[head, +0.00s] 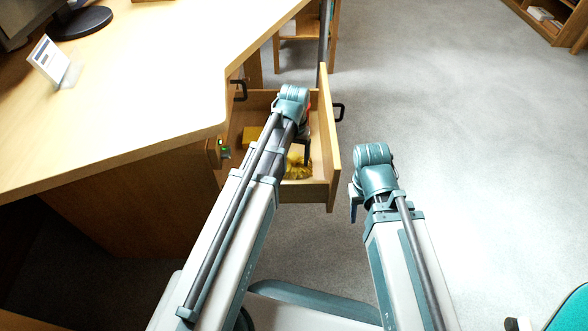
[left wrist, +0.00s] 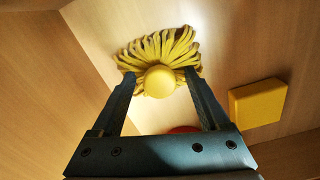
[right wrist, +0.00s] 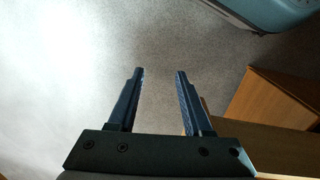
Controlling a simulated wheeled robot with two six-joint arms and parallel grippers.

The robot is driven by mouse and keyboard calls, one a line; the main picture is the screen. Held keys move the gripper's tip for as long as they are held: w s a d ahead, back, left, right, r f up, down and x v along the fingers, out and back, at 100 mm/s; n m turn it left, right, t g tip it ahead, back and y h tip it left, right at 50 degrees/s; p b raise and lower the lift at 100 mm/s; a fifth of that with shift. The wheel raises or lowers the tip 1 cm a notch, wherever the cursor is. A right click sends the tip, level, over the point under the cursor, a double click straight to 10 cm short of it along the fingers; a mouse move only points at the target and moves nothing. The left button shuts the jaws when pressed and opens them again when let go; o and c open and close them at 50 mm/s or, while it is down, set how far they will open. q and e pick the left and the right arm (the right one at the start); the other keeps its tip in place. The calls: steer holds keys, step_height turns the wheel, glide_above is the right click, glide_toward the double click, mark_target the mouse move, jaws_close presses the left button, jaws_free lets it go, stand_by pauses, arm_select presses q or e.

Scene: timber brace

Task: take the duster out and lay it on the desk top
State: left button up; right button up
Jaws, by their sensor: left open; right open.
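The duster (left wrist: 160,80) lies in the open drawer, a yellow fringed head with a round yellow knob facing the left wrist camera. In the head view part of its yellow fringe (head: 299,166) shows beside my left arm. My left gripper (left wrist: 158,78) is open, with its fingertips on either side of the knob, over the fringe; I cannot tell whether they touch it. The drawer (head: 332,150) is pulled out from the desk. The desk top (head: 130,110) is pale wood. My right gripper (head: 355,203) is open and empty, outside the drawer, over the floor.
A yellow block (left wrist: 257,102) lies in the drawer near the duster; a red thing (left wrist: 183,130) is mostly hidden behind my left gripper. A card stand (head: 54,62) and a monitor base (head: 83,22) stand on the desk. The desk's front area is clear.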

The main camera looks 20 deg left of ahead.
mark_target(294, 154)
arm_select(q)
jaws_close()
stand_by(0.3)
steer(key=shift+r, duration=0.2)
step_height(294, 154, up, 10)
steer(key=p, duration=1)
steer(key=shift+f, duration=0.1)
